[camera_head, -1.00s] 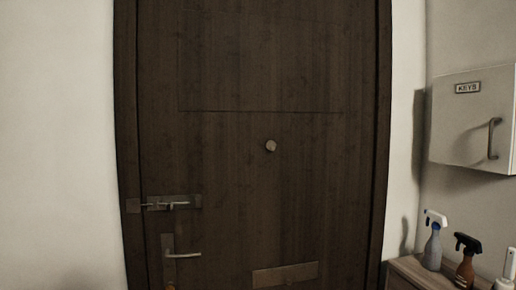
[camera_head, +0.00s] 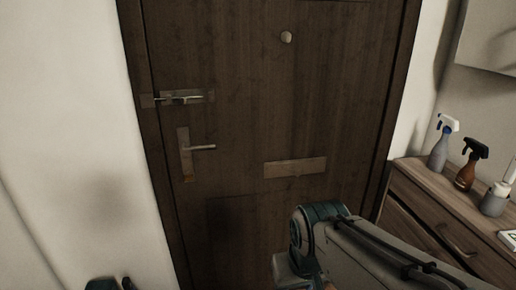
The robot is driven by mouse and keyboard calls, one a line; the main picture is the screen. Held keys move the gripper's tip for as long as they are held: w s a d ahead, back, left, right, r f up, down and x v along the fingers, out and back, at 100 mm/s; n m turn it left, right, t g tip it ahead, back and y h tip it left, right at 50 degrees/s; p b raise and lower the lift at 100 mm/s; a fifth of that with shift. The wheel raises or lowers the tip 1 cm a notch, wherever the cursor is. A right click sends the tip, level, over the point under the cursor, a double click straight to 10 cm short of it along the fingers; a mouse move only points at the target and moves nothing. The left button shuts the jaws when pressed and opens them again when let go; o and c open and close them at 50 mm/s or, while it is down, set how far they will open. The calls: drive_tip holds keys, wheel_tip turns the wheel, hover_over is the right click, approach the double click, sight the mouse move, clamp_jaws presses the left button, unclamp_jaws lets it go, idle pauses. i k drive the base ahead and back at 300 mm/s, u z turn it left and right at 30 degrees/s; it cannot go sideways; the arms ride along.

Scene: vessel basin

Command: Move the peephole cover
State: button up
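The peephole cover (camera_head: 286,37) is a small, round, pale metal piece on the dark brown wooden door (camera_head: 235,75). It sits near the top edge of the head view, above the letter plate. I cannot tell its exact position over the peephole, and no hole shows beside it. Part of my arm reaches in from the lower right, well below the cover and apart from it. My gripper is not clearly in view, so its fingers and whether it holds anything are hidden.
A slide bolt (camera_head: 188,97), a lever handle (camera_head: 197,148) and a letter plate (camera_head: 295,167) are on the door. A wooden drawer cabinet (camera_head: 408,177) with spray bottles stands at right. A wall cabinet (camera_head: 492,38) hangs above. A dark object cut off at bottom left is unclear.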

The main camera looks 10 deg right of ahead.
sight(286, 37)
drive_tip(key=k, duration=0.3)
drive_tip(key=z, duration=0.85)
drive_tip(key=i, duration=1.05)
drive_tip(key=z, duration=0.2)
